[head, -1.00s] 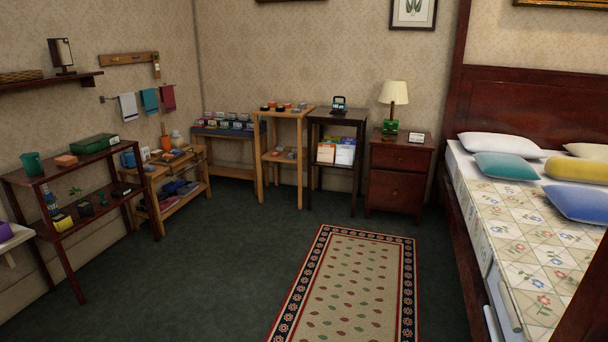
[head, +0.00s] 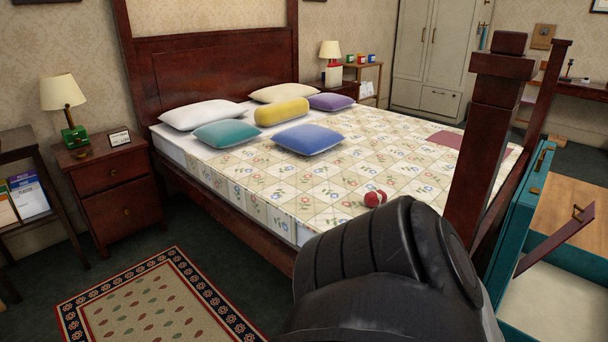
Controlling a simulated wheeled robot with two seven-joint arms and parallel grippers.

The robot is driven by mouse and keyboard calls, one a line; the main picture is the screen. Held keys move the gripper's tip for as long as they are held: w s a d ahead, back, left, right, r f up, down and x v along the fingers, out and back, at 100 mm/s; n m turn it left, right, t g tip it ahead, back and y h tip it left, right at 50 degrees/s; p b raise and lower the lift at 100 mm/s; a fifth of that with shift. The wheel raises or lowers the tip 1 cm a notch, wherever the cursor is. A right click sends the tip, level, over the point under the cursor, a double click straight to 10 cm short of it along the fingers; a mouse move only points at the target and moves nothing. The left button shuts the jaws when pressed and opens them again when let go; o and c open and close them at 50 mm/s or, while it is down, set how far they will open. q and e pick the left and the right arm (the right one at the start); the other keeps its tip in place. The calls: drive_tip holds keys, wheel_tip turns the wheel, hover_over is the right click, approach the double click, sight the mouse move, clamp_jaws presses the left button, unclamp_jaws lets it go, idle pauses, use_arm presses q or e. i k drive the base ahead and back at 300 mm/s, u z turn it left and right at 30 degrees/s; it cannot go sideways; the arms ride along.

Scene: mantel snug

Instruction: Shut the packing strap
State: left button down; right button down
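A teal case (head: 522,215) stands open at the right edge, beside the foot of the bed, with a cream interior (head: 545,300). A dark red-brown strap-like piece (head: 556,240) slants across its opening, with a small brass fitting at its upper end. It looks like the packing strap, raised and not lying flat. The picture edge cuts off part of the case. A large black part of my own arm fills the lower middle and hides the case's near left side. Neither gripper shows.
A bed (head: 340,175) with a dark wooden post (head: 480,150) stands just left of the case. Pillows and a red and white ball (head: 375,198) lie on it. A nightstand (head: 112,190) and a rug (head: 160,305) are at left.

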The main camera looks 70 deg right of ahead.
sight(586, 215)
drive_tip(key=z, duration=3.9)
drive_tip(key=i, duration=0.4)
drive_tip(key=u, duration=0.15)
drive_tip(key=k, duration=0.35)
drive_tip(key=z, duration=1.05)
drive_tip(key=i, duration=0.7)
drive_tip(key=u, duration=0.7)
